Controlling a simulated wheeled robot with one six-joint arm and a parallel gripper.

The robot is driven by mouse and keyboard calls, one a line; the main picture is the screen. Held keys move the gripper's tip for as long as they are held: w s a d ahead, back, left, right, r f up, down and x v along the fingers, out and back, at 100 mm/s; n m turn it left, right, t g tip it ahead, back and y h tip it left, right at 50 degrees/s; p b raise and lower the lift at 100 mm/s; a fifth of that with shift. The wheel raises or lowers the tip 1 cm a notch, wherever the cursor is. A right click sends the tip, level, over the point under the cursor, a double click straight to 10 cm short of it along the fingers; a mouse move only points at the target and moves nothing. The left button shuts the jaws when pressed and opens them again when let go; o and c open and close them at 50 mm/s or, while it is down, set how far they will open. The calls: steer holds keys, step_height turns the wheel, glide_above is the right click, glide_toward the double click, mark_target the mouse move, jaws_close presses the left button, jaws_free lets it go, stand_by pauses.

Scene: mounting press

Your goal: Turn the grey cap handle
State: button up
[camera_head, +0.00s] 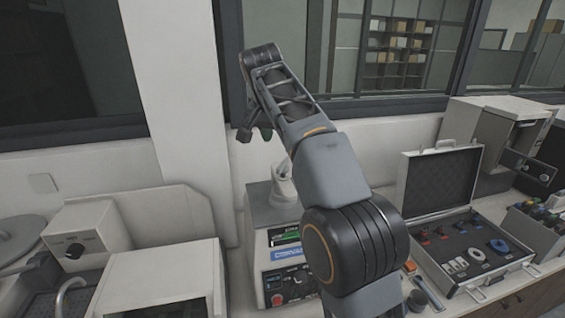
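The mounting press (262,217) is a grey box with a dark front panel, a small display and a red button. A pale rounded part (283,186) rises from its top, partly behind my arm. I cannot clearly make out the grey cap handle; my arm covers much of that area. My arm reaches up and to the left across the press. My gripper (254,134) seems to hang below the wrist, above the press top, as small dark shapes.
An open case (443,178) with red, blue and white parts stands on the counter to the right. Beyond it are a grey cabinet (497,128) and a rack of coloured bottles (541,218). A white machine (160,275) stands left. A wall and window are behind.

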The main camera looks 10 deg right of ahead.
mark_target(283, 163)
steer(key=x, duration=1)
steer(key=shift+c, duration=0.4)
jaws_close()
